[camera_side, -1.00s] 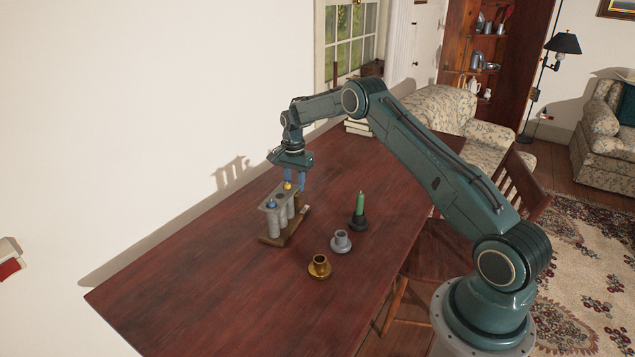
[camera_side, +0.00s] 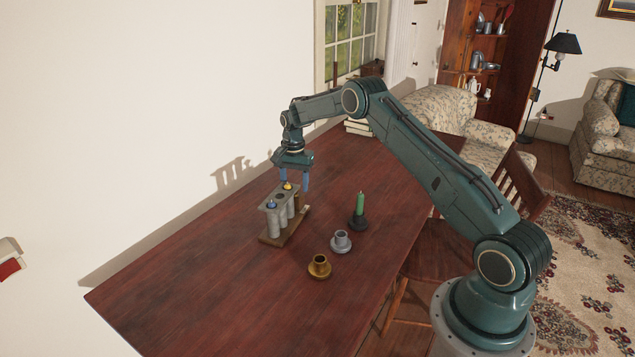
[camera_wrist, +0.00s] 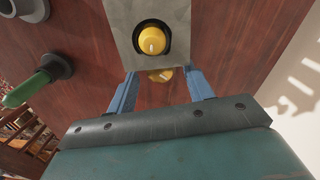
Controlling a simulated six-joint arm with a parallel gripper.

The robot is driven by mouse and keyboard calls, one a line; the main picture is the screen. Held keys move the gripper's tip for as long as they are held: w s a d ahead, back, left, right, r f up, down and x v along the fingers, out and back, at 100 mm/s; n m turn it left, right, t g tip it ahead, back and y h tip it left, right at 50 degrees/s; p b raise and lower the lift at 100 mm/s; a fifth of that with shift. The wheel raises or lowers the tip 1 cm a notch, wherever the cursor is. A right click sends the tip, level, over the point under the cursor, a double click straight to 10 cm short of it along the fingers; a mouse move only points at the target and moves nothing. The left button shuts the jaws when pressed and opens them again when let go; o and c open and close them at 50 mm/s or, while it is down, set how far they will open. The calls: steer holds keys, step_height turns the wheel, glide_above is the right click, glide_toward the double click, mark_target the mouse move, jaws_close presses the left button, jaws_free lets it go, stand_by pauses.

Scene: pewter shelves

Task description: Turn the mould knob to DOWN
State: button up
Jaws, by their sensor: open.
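The grey candle mould (camera_side: 276,207) stands upright on a wooden base on the table. A blue candle end (camera_side: 271,204) and a yellow one (camera_side: 288,187) show at its top. The wrist view shows the mould's top plate (camera_wrist: 124,14) with the yellow end (camera_wrist: 151,41) in a hole. A brass-yellow round part with a pale mark (camera_wrist: 160,75), probably the knob, shows beyond the plate's edge, partly hidden. Which way it points I cannot tell. My gripper (camera_side: 296,186) is open and empty, pointing down above the mould's far end. Its blue fingers (camera_wrist: 160,74) appear either side of that part.
A green candle (camera_side: 360,203) stands in a dark holder. An empty grey holder (camera_side: 341,241) and an empty brass holder (camera_side: 319,266) stand nearer the front. Books (camera_side: 359,127) lie at the table's far end. The table's (camera_side: 215,290) near left is clear.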

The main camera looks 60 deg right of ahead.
step_height(320, 180, up, 14)
stand_by(0.8)
steer(key=shift+f, duration=0.25)
step_height(320, 180, down, 14)
steer(key=shift+r, duration=0.2)
stand_by(0.8)
steer(key=c, duration=1)
